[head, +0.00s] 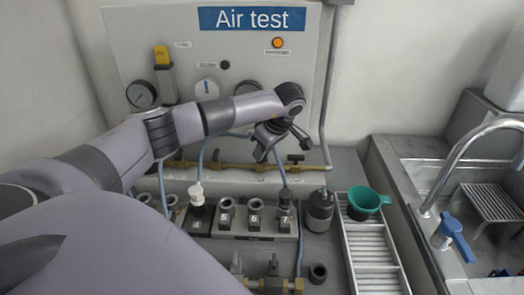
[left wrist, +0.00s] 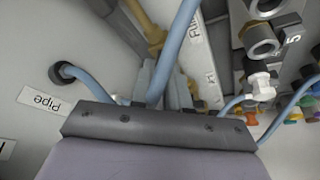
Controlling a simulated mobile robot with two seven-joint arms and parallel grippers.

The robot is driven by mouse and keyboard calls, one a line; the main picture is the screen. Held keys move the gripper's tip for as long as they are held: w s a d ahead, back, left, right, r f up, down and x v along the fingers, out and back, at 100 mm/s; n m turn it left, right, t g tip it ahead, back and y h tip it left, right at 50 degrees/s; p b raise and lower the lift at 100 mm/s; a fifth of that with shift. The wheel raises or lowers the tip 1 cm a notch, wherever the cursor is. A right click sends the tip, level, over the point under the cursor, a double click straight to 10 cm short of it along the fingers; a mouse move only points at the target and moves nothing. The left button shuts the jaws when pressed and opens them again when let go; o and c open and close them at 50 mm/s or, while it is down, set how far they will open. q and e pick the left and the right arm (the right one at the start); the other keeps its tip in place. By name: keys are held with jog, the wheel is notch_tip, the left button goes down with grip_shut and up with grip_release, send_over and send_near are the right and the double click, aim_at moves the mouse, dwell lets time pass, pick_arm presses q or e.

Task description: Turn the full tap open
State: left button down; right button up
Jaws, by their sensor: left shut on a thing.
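A brass pipe (head: 235,166) with several small dark-handled taps runs along the foot of the "Air test" panel. My left gripper (head: 265,152) reaches down to this pipe between two visible taps. It is shut on what appears to be the full tap's handle, which the gripper hides. In the left wrist view, the grey fingers (left wrist: 165,88) are close together, with a blue hose (left wrist: 178,40) crossing in front of them. Brass fittings (left wrist: 147,25) show beyond. A white label (left wrist: 196,32) beside them is hard to read. My right gripper is not in view.
The Air test panel (head: 130,50) carries gauges and an orange lamp (head: 277,43). Blue hoses run near the gripper.

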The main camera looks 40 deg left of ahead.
pick_arm(q)
jog(key=n, duration=0.1)
jog(key=n+g, duration=0.1)
jog(key=n, duration=0.1)
jog(key=shift+w+n, duration=0.2)
jog(key=shift+n, duration=0.1)
jog(key=shift+w+a+n+g+h+b, duration=0.1)
jog(key=shift+n+g+h+b, duration=0.25)
jog(key=shift+n, duration=0.6)
jog(key=shift+w+n+g+h+b, duration=0.1)
jog(key=shift+n+g+h, duration=0.25)
jog(key=shift+n, duration=0.6)
jog(key=c, duration=1.1)
grip_release()
jog(key=shift+r, duration=0.1)
jog(key=b+v, duration=0.1)
jog(key=v, duration=0.6)
